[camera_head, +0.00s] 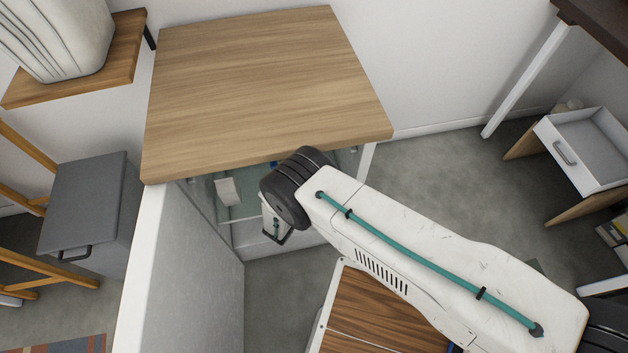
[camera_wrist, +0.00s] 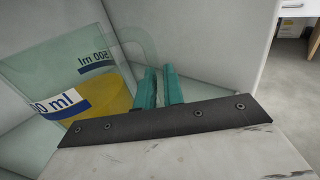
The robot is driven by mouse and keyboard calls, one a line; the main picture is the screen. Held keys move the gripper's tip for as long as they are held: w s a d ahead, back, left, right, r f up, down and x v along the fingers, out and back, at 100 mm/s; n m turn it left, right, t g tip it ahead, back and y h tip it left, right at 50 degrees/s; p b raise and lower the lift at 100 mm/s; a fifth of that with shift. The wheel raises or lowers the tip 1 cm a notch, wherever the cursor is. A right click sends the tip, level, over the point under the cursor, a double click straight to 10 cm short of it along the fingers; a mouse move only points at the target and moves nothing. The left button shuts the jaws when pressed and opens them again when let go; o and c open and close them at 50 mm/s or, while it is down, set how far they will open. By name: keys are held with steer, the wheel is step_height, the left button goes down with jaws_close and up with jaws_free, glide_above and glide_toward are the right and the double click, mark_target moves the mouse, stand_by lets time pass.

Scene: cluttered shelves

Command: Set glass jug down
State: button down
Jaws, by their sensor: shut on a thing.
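The glass jug (camera_wrist: 75,67) is clear, with "500 ml" markings and a yellow area near its base. It fills the left of the wrist view, and its curved handle (camera_wrist: 146,44) faces my gripper. My gripper (camera_wrist: 160,74) has teal fingers, shut on the handle. In the head view my arm reaches under the wooden top of a cabinet (camera_head: 262,85). My fingertips and the jug cannot be made out there. I cannot tell whether the jug's base touches the surface below it.
Pale cabinet walls stand close around the jug in the wrist view. In the head view, a glass shelf (camera_head: 207,204) shows under the wooden top, with a small white object (camera_head: 228,190) near it. A grey box (camera_head: 88,207) stands left, and an open white drawer (camera_head: 590,150) right.

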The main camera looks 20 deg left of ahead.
steer(key=shift+f, duration=0.3)
steer(key=c, duration=1.5)
jaws_free()
steer(key=shift+s+a+r, duration=0.1)
steer(key=shift+s, duration=0.15)
steer(key=v, duration=1.1)
steer(key=shift+s, duration=0.25)
steer(key=shift+a, duration=0.1)
